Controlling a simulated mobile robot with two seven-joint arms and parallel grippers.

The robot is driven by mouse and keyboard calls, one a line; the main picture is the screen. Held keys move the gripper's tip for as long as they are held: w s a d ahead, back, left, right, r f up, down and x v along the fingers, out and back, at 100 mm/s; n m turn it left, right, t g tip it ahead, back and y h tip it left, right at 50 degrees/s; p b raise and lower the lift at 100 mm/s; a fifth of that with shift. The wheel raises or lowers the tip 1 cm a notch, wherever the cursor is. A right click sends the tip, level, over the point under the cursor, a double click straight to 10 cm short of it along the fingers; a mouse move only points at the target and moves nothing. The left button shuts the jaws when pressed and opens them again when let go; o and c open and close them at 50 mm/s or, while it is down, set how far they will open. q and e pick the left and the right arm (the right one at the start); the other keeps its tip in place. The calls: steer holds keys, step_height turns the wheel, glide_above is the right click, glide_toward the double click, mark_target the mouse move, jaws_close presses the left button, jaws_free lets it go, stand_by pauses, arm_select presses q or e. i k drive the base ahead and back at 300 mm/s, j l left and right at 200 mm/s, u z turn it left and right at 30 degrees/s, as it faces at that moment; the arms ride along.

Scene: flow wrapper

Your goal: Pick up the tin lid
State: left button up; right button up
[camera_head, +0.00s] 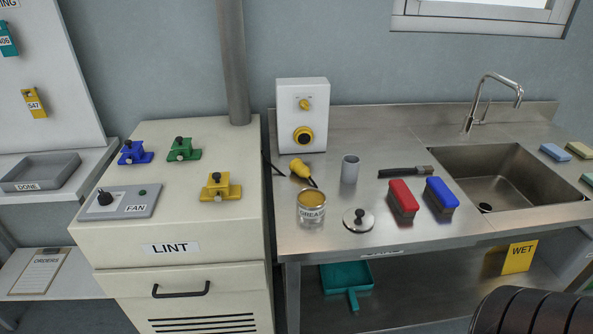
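The tin lid (358,220) is a round silver disc with a dark knob on top, lying flat on the steel counter (340,241) near its front edge. The grease tin (311,210), labelled GREASE, stands open to its left, with yellowish contents visible. The lid lies apart from the tin. Neither of my grippers is in view. A dark ribbed part at the bottom right corner looks like part of my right arm.
A red brush (402,201) and a blue brush (440,196) stand right of the lid. Behind are a grey cup (350,169), a dark-handled brush (405,172) and a yellow tool (301,169). The sink (487,184) is further right; the LINT cabinet (180,220) stands left.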

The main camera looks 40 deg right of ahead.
mark_target(356, 217)
steer(key=z, duration=1.3)
